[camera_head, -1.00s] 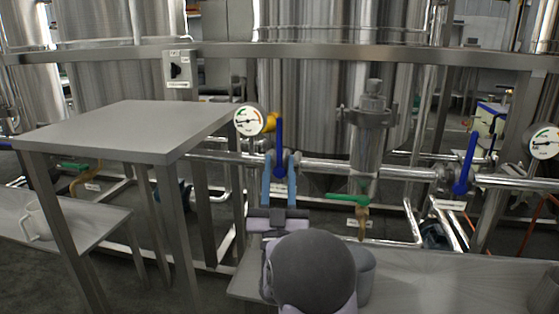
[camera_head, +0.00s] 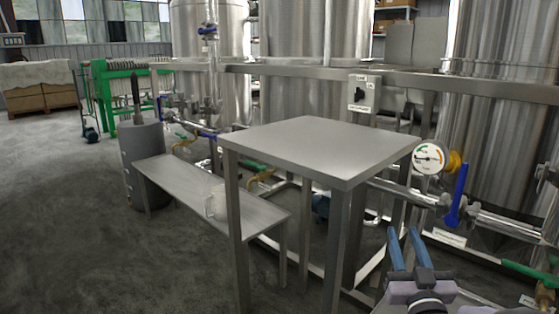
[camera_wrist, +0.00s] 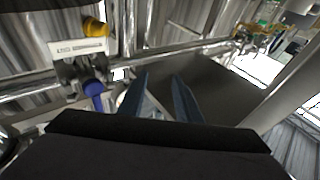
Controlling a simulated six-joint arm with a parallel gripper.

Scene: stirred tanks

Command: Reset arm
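My gripper (camera_head: 404,248) is at the lower right of the head view, with its two blue fingers pointing up and a gap between them. The fingers also show in the wrist view (camera_wrist: 160,92), apart and with nothing held between them. A blue valve handle (camera_head: 458,190) stands upright on the pipe to the right of my gripper, and my gripper is apart from it. In the wrist view the blue handle (camera_wrist: 93,90) is left of the fingers.
A tall steel table (camera_head: 310,150) stands left of my gripper. A low bench (camera_head: 180,183) holds a white pitcher (camera_head: 215,204). A gauge (camera_head: 429,157) and steel tanks (camera_head: 490,95) are behind. The floor at left is open.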

